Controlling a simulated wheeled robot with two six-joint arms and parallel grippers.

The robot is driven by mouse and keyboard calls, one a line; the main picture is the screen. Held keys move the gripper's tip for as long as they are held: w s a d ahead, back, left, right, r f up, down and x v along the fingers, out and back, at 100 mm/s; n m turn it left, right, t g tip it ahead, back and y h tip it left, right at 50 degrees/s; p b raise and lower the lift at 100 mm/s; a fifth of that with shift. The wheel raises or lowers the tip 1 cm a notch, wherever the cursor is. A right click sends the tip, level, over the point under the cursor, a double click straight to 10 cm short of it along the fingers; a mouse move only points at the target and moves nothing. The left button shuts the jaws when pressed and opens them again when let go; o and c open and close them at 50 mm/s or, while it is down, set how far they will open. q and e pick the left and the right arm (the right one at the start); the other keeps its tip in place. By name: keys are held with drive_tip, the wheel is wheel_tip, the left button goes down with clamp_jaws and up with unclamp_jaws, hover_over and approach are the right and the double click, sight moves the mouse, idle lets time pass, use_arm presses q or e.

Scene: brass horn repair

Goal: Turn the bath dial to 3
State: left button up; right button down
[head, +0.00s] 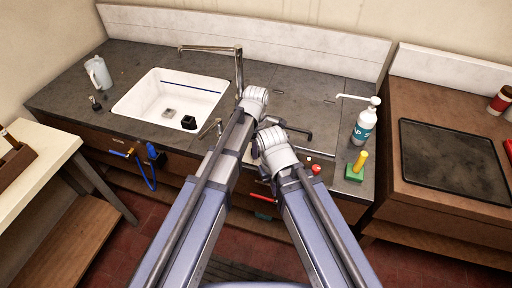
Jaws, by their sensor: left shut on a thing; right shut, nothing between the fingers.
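No dial face or number is clear in the head view; my arms cover part of the counter front. My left gripper (255,97) is over the counter just right of the sink and below the tall tap. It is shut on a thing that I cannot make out. My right gripper (268,142) is lower, near the counter's front edge, shut and empty. A dark bar handle (300,134) is just right of it. A red knob (316,169) and a small white knob (308,158) are to its right. A red lever (263,198) shows between my arms.
The white sink (136,108) holds a black block (188,122). A tall metal tap (239,65) stands behind. A pump bottle (364,125) and a green block with a yellow handle (355,167) stand right. A grey jug (98,73) is far left. A blue hose (146,172) hangs in front.

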use_arm(q)
clamp_jaws()
